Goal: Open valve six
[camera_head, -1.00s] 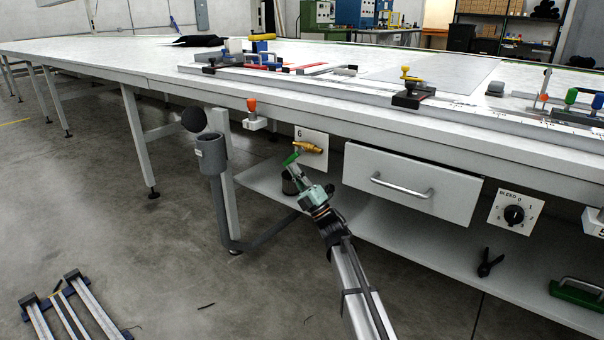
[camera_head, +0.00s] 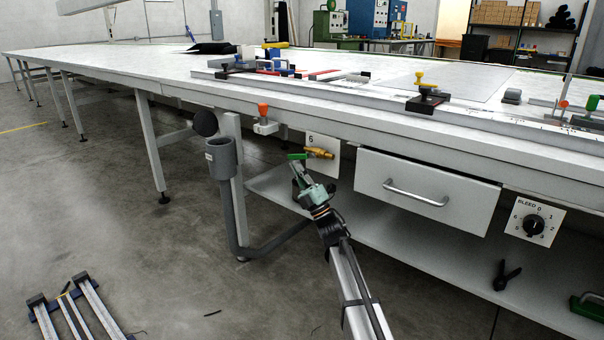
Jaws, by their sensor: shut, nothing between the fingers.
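Valve six is a brass valve (camera_head: 321,153) on a white plate marked 6 (camera_head: 329,142), below the table's front edge. Its green handle (camera_head: 297,156) points left from the brass body and lies about level. My gripper (camera_head: 297,168) reaches up from below, with its fingertips just under the handle. It is shut with nothing between the fingers. I cannot tell whether the fingertips touch the handle.
A drawer with a bar handle (camera_head: 415,193) is right of the valve, then a bleed dial (camera_head: 534,225). A grey cup on a bent pipe (camera_head: 221,160) stands left. An orange-topped valve (camera_head: 263,111) hangs on the table edge. A lower shelf (camera_head: 420,250) runs underneath.

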